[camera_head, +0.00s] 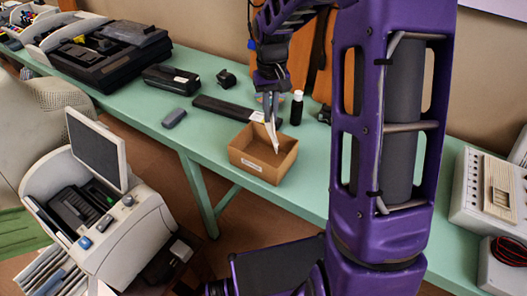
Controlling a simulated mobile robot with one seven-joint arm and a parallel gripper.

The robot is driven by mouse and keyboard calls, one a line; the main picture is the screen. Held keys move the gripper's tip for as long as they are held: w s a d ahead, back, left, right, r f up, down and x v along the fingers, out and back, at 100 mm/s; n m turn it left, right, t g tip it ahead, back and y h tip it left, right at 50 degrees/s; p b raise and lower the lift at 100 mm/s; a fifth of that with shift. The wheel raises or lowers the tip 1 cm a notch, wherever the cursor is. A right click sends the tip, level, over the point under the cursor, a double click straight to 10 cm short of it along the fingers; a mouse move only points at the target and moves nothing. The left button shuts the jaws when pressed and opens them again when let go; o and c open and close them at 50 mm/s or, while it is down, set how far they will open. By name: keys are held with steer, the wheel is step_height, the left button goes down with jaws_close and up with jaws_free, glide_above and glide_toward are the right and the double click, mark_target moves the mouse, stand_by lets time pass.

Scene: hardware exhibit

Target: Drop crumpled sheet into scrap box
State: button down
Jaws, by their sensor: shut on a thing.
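The scrap box (250,167) is an open brown cardboard box with a small white label on its front wall. It stands near the front edge of the green table. My gripper (269,115) points down over the back part of the box. It is shut on a white crumpled sheet (271,133), which hangs narrow and slightly tilted. The sheet's lower end appears over or inside the box opening; I cannot tell if it touches the box. The fingertips are small and partly hidden.
Black devices stand farther left. A white machine with a screen (100,205) stands at front left. My purple arm blocks the right middle.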

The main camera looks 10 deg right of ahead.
mark_target(270, 129)
steer(key=shift+f+b, duration=2.15)
steer(key=shift+f, duration=0.85)
steer(key=c, duration=0.9)
jaws_free()
steer(key=shift+o, duration=0.2)
step_height(270, 129, up, 18)
steer(key=p, duration=0.2)
steer(key=shift+f, duration=0.2)
